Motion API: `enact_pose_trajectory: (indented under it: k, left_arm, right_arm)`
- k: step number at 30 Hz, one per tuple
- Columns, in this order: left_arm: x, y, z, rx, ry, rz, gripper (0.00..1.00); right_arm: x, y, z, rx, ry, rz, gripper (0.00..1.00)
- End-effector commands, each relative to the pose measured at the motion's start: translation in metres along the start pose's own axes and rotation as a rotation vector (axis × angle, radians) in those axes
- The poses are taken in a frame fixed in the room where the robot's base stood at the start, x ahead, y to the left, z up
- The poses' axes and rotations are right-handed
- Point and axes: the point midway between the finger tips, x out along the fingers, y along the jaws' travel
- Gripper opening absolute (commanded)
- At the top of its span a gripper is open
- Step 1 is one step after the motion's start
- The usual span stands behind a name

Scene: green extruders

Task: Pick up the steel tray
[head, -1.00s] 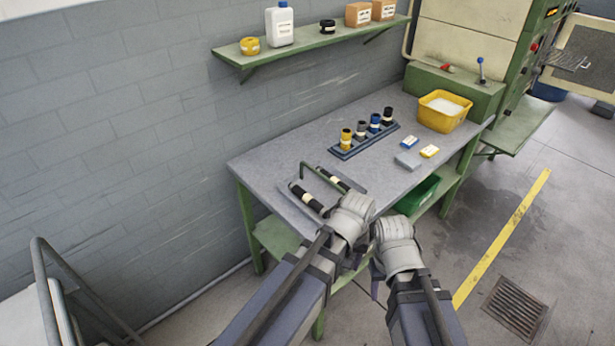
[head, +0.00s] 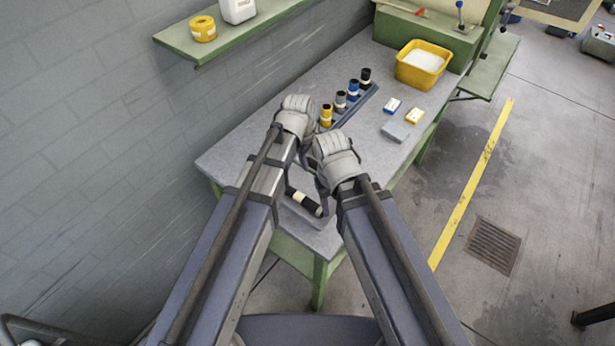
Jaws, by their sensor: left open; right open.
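The steel tray (head: 296,211) lies on the near part of the grey workbench, mostly hidden by my arms. A black cylinder with a pale band (head: 303,201) lies at it, showing between my forearms. My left gripper (head: 303,154) is over the tray's far-left side, open, with its fingers mostly hidden below the wrist. My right gripper (head: 322,193) is open at the tray's right side, its dark fingers pointing down close to the cylinder. Whether either gripper touches the tray cannot be seen.
On the workbench (head: 237,150) behind the tray stands a blue rack with several banded cylinders (head: 353,92). A green wall shelf (head: 225,42) hangs at upper left.

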Motion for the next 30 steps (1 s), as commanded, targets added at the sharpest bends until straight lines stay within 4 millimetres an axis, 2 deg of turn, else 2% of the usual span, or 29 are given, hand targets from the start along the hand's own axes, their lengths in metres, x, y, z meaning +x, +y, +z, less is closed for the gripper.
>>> enact_pose_trajectory:
  k: [11, 20, 30]
  left_arm:
    - [0.027, -0.001, 0.0, 0.002, 0.0, 0.0, 0.49]
    - [0.032, -0.001, 0.0, 0.003, 0.0, 0.0, 0.49]
    - [0.071, -0.004, 0.001, 0.004, 0.0, 0.0, 0.49]
  right_arm:
    - [0.027, -0.003, -0.002, 0.001, 0.0, 0.0, 0.5]
    - [0.031, -0.003, -0.002, 0.001, 0.0, 0.0, 0.5]
    - [0.07, -0.007, -0.004, 0.002, 0.0, 0.0, 0.5]
